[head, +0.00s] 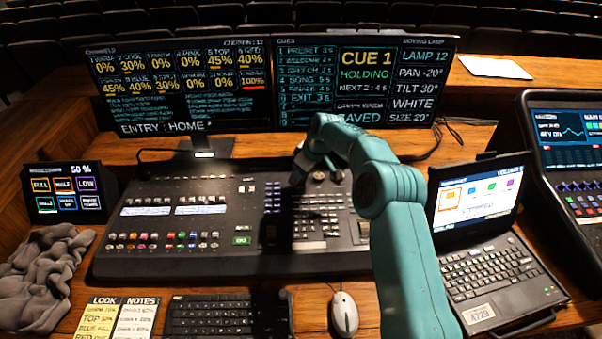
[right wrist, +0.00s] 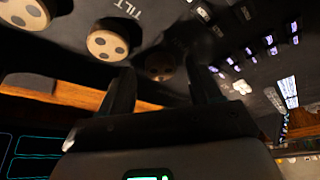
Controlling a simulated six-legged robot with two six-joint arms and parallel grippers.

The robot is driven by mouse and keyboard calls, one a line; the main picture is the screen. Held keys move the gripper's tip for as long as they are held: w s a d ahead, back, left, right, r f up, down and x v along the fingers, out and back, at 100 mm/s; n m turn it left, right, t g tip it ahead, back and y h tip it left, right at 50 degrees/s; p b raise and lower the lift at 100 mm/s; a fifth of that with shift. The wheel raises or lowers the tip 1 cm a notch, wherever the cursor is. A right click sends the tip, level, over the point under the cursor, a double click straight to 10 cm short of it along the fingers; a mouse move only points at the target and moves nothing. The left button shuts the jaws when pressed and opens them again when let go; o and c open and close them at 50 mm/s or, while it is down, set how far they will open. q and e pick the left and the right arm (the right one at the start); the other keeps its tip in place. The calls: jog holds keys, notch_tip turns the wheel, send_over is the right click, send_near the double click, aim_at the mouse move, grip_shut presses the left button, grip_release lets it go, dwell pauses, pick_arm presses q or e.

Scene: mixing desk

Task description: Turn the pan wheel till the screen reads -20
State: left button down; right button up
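The right monitor (head: 423,73) shows a moving-lamp panel whose pan line appears to read -20°, with tilt at 30°. Round wheels sit at the console's back edge, partly behind my right gripper (head: 308,170). In the right wrist view, a wheel by the TILT label (right wrist: 107,42) is lit, and a shadowed wheel (right wrist: 160,65) sits beyond the gap of my right gripper (right wrist: 162,88). No label shows on the shadowed wheel, so I cannot tell if it is the pan wheel. The fingers are apart, with no visible contact. My left gripper is not in view.
The console (head: 180,225) carries many buttons and faders. A laptop (head: 490,265) stands to the right, with another panel (head: 570,150) beyond it. A small screen (head: 68,193) and grey cloth (head: 42,275) lie left. A keyboard (head: 210,316) and mouse (head: 344,314) are in front.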

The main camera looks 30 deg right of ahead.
jog(key=b+v, duration=0.1)
jog(key=v, duration=1.5)
jog(key=shift+d+r, duration=0.1)
